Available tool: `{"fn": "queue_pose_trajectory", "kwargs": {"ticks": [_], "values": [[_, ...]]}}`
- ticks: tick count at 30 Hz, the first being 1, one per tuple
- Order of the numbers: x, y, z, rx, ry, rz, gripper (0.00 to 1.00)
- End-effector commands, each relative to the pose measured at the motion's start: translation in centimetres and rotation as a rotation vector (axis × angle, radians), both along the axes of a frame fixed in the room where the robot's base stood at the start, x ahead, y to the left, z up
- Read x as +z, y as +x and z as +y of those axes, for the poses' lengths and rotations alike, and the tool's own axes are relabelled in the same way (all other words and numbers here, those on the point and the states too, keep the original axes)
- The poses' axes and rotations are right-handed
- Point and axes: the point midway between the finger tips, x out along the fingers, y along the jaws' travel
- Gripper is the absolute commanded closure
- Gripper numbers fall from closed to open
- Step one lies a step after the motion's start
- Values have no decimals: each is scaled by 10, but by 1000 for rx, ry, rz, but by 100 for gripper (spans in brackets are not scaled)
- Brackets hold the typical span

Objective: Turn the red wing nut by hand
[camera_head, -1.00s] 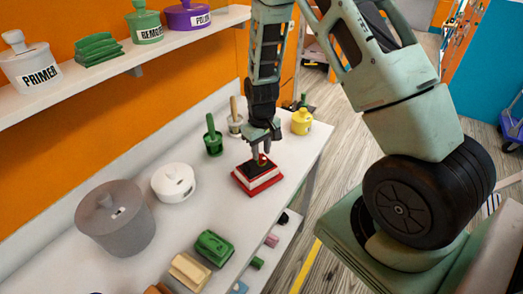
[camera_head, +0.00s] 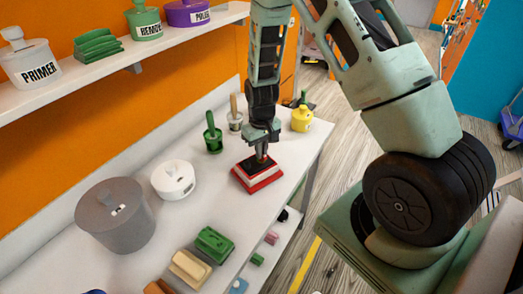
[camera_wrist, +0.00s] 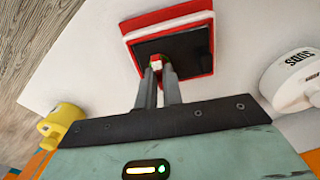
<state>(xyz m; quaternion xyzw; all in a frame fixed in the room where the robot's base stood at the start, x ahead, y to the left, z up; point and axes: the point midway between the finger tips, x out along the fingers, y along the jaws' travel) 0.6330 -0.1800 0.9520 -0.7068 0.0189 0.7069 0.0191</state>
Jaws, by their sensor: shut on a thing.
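The red wing nut (camera_wrist: 156,65) shows as a small red piece between my fingertips in the wrist view. It sits over the black top of a red, white and black block (camera_head: 258,174) on the white bench. My gripper (camera_head: 262,157) points down at the block, its fingers (camera_wrist: 158,76) close together and shut on the wing nut. In the head view the fingers hide the wing nut. The block also shows in the wrist view (camera_wrist: 167,25), lying flat on the bench.
A white lidded pot (camera_head: 173,181) and a grey lidded pot (camera_head: 116,215) stand left of the block. A green pot (camera_head: 213,140) and a yellow pot (camera_head: 302,119) stand behind. Green (camera_head: 214,244) and cream (camera_head: 190,268) brushes or blocks lie in front. Bench around the block is clear.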

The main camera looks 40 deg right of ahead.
Motion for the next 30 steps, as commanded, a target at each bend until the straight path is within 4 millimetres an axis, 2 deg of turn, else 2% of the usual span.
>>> {"fn": "queue_pose_trajectory", "kwargs": {"ticks": [5, 6, 8, 20, 25, 30], "values": [[1, 0, 0, -1, 0, -1, 100], [1, 0, 0, -1, 0, -1, 86], [1, 0, 0, -1, 0, -1, 70], [6, 1, 0, 1, 0, -1, 69], [29, 1, -1, 2, -1, -5, 69], [65, 2, 0, 1, -1, -8, 69]]}}
